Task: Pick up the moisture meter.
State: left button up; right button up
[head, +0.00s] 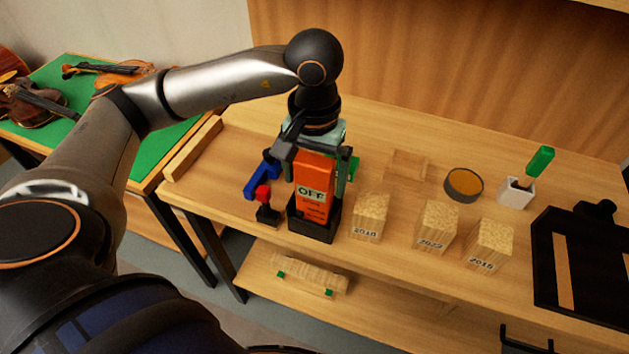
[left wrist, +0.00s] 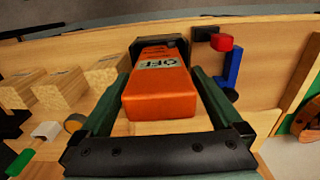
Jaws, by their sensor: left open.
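The moisture meter (head: 313,186) is an orange block with an "OFF" label. It stands upright in a black holder (head: 313,226) near the front edge of the bench. My left gripper (head: 318,175) comes down over it from above, open, with one finger on each side of the meter. In the left wrist view the meter (left wrist: 160,85) lies between the two green fingers (left wrist: 158,95), with a gap visible beside it. Whether a finger touches it I cannot tell. My right gripper is not in view.
Wooden blocks with year labels (head: 369,217) stand close right of the holder. A red-topped black item (head: 266,205) and a blue tool (head: 262,178) are close on the left. A round tin (head: 463,185) and a white cup (head: 515,193) stand farther right. Violins lie on a green table (head: 70,85).

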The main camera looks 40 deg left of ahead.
pick_arm(q)
jog(key=shift+c, duration=0.2)
jog(key=c, duration=1.4)
jog(key=shift+c, duration=0.2)
